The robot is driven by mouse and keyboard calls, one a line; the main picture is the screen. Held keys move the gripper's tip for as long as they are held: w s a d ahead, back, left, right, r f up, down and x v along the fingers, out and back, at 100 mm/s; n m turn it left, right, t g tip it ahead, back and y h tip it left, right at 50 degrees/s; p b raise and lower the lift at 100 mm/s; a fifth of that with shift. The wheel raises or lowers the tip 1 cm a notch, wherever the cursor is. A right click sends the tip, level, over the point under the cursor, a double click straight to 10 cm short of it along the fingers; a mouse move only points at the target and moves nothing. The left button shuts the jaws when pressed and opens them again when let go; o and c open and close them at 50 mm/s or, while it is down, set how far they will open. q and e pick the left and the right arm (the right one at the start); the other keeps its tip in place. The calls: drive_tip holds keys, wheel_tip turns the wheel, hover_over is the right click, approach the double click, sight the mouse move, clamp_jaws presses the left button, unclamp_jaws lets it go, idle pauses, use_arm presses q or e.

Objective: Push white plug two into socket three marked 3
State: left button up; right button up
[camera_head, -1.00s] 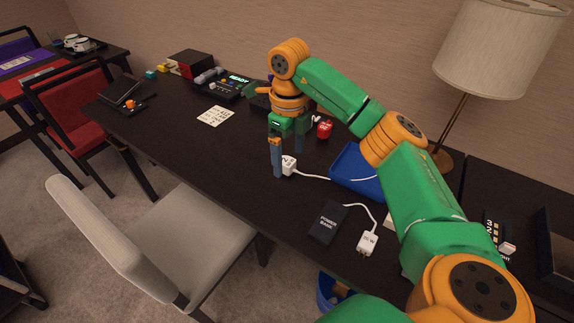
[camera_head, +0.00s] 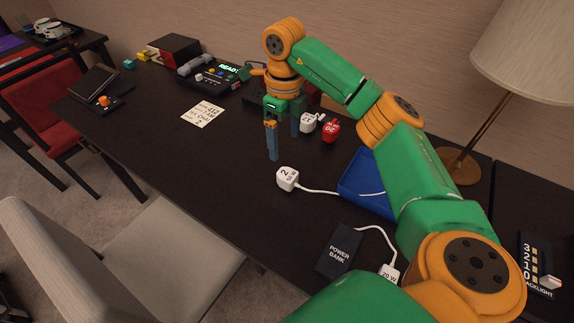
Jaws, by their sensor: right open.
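The white plug two (camera_head: 288,178), marked 2, lies on the dark desk, its white cord running right to a blue tray (camera_head: 352,190). My right gripper (camera_head: 284,146) is open and empty, fingers pointing down, just behind the plug in the picture and apart from it. A dark box (camera_head: 255,98) shows partly behind my gripper; I cannot make out a socket marked 3 on it. My left gripper is not in view.
Behind my gripper are another white plug (camera_head: 307,123) and a red plug (camera_head: 331,131). A power bank (camera_head: 340,250), a 20 W plug (camera_head: 388,274) and a lamp (camera_head: 458,164) are to the right. A card (camera_head: 203,114) and a console (camera_head: 215,76) are left. The front-left desk is clear.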

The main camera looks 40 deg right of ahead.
drive_tip(key=b, duration=0.5)
hover_over(287, 173)
drive_tip(key=f, duration=0.6)
drive_tip(key=shift+w+a+f, duration=0.15)
drive_tip(key=shift+w+f, duration=0.05)
drive_tip(key=shift+f, duration=0.15)
drive_tip(key=f, duration=0.5)
drive_tip(key=shift+s+f+p, duration=0.35)
drive_tip(key=shift+f+p, duration=0.05)
drive_tip(key=shift+w+f, duration=0.1)
drive_tip(key=shift+f, duration=0.3)
clamp_jaws()
